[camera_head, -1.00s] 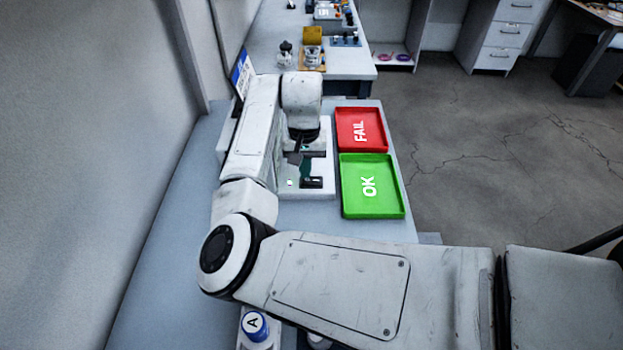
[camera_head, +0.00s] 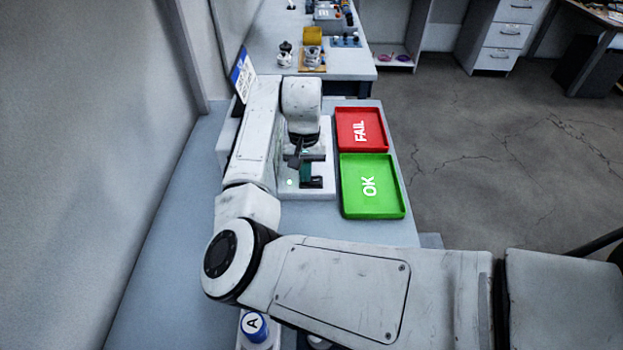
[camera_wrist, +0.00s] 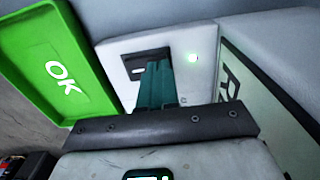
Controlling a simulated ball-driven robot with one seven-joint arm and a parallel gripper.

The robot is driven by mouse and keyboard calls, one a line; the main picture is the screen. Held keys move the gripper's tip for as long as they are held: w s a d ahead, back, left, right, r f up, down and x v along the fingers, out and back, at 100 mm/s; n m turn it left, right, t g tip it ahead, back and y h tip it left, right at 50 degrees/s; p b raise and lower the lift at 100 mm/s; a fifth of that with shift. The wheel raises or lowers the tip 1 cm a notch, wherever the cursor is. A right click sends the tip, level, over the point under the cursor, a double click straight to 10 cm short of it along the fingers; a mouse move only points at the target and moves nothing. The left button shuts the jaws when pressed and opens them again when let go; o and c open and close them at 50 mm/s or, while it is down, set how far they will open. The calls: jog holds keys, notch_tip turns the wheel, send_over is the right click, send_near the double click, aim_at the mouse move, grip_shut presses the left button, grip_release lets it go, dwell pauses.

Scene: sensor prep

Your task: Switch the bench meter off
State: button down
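The bench meter (camera_head: 320,188) is a white box on the bench, left of the coloured trays. It has a lit green light (camera_wrist: 192,58) and a black recessed part (camera_wrist: 128,58) on its top; the light also shows in the head view. A pale panel with a large dark letter (camera_wrist: 250,90) stands beside it in the wrist view. My gripper (camera_wrist: 158,72) has its teal fingers side by side with no clear gap, and nothing shows between them. It points down over the meter; whether the tips touch it is hidden. My arm covers much of the meter in the head view.
A red FAIL tray (camera_head: 361,130) and a green OK tray (camera_head: 373,187) lie empty right of the meter. A blue-and-white sign (camera_head: 242,75) stands at the back left. A blue-capped bottle marked A (camera_head: 255,327) is at the front. The bench's left side is clear.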

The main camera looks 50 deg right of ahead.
notch_tip(320, 180, up, 7)
jog(key=p, duration=0.7)
dwell(0.4)
dwell(0.6)
